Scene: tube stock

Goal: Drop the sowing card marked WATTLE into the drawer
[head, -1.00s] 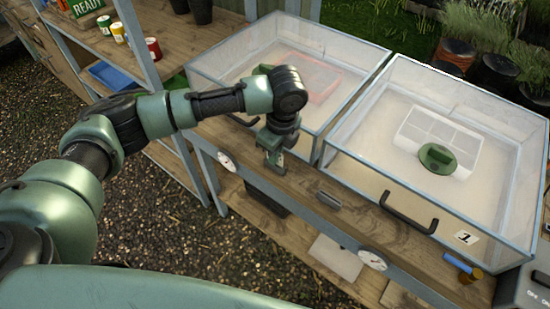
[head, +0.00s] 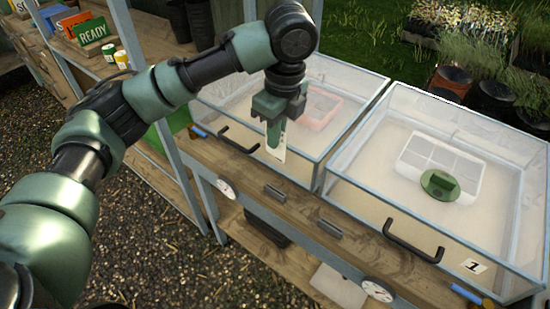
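My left gripper (head: 277,138) points down in front of the left clear-sided box. It looks shut on a pale card (head: 278,154) that sticks out below the fingertips; no word on it can be read. Part of the card is hidden by the fingers. Two small metal pulls, the left one (head: 275,193) and the right one (head: 328,229), sit on the wooden bench front below the gripper. No open drawer shows. My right gripper is not in view.
The right box (head: 352,192), labelled 1, holds a white tray (head: 415,150) and a round green object (head: 439,186). Shelves at the upper left hold a READY sign (head: 92,33) and small cans (head: 122,59).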

